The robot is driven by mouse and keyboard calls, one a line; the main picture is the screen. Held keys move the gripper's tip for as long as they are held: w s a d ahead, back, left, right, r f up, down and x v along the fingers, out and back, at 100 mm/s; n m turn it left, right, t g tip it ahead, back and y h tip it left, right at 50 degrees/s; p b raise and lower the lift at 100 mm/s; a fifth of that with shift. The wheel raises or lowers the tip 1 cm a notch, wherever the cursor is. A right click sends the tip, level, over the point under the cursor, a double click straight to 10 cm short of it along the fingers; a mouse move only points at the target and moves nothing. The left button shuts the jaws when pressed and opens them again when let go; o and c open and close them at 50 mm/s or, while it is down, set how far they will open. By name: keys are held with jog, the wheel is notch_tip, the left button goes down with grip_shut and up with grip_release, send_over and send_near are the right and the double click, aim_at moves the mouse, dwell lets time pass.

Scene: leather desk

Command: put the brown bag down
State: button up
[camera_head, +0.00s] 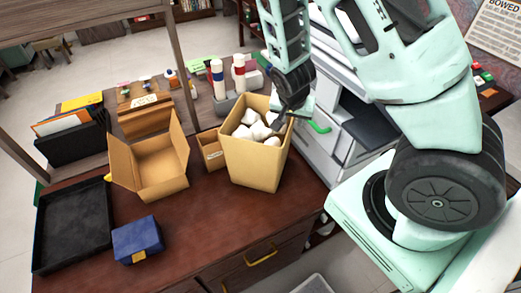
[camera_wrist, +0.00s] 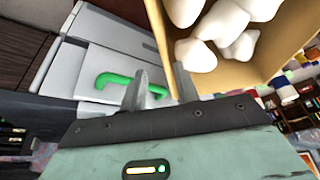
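The brown bag (camera_head: 262,163), a tan, open-topped, box-like container, holds several white lumps (camera_head: 256,128). It stands upright toward the right end of the brown desk; I see no clear gap under it. My gripper (camera_head: 283,120) is at the bag's right rim. In the wrist view my gripper (camera_wrist: 159,88) has its two fingers apart. The right finger is at the bag's rim (camera_wrist: 262,73), and the left finger is outside the bag. The green handle behind shows between the fingers, so they are not closed on the wall. Whether one finger touches the bag, I cannot tell.
A small brown box (camera_head: 211,153) stands close left of the bag. An open cardboard box (camera_head: 160,165), a black tray (camera_head: 74,228) and a blue box (camera_head: 136,240) are farther left. Bottles (camera_head: 218,78) stand behind. The desk (camera_head: 230,220) is bare in front.

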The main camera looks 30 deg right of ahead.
jog(key=shift+w+p+x, duration=0.15)
jog(key=shift+p+x, duration=0.6)
jog(key=shift+x, duration=0.5)
jog(key=shift+w+p+x, duration=0.2)
jog(key=shift+p+x, duration=0.5)
jog(key=shift+x, duration=0.6)
jog(key=shift+w+f, duration=0.15)
jog(key=shift+f, duration=0.35)
jog(key=shift+f, duration=0.1)
grip_shut()
jog(key=shift+d, duration=0.1)
